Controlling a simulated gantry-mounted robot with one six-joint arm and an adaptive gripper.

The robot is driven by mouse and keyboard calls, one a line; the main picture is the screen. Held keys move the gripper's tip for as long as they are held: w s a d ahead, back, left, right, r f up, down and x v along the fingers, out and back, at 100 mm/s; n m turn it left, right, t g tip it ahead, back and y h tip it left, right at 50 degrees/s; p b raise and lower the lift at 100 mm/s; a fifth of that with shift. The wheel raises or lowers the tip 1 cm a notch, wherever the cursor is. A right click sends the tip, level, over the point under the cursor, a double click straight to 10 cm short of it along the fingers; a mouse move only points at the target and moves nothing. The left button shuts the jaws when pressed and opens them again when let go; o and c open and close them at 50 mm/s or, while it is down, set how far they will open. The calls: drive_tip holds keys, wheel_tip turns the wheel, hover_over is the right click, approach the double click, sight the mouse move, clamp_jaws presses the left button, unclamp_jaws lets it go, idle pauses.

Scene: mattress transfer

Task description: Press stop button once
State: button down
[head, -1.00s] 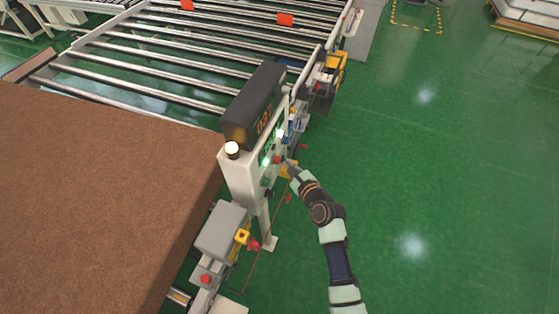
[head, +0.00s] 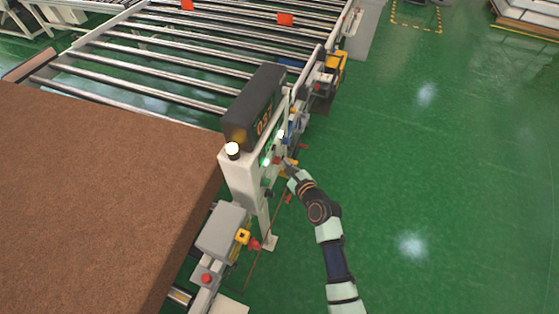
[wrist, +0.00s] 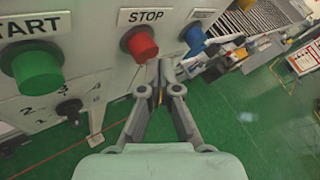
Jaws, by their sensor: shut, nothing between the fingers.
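The red stop button (wrist: 140,44) sits under a STOP label (wrist: 146,16) on the white control panel (wrist: 90,80) in the wrist view. My gripper (wrist: 159,66) is shut and empty, its fingertips just below and slightly right of the red button. Whether the tips touch the button is not clear. In the head view my gripper (head: 288,164) is at the panel face of the white control post (head: 241,182), where the buttons are small.
A green START button (wrist: 37,68) is left of the stop button and a blue button (wrist: 196,38) is right. A black selector knob (wrist: 69,109) is below. A brown mattress (head: 95,190) lies left of the post, by a roller conveyor (head: 150,70). Green floor at right is clear.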

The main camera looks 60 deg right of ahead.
drive_tip(key=shift+w+a+p, duration=0.1)
drive_tip(key=shift+w+p, duration=0.3)
drive_tip(key=shift+w, duration=0.45)
idle(0.7)
drive_tip(key=shift+s, duration=1.25)
drive_tip(key=shift+d, duration=0.2)
drive_tip(key=s, duration=0.5)
drive_tip(key=shift+d, duration=0.4)
drive_tip(key=shift+r, duration=0.1)
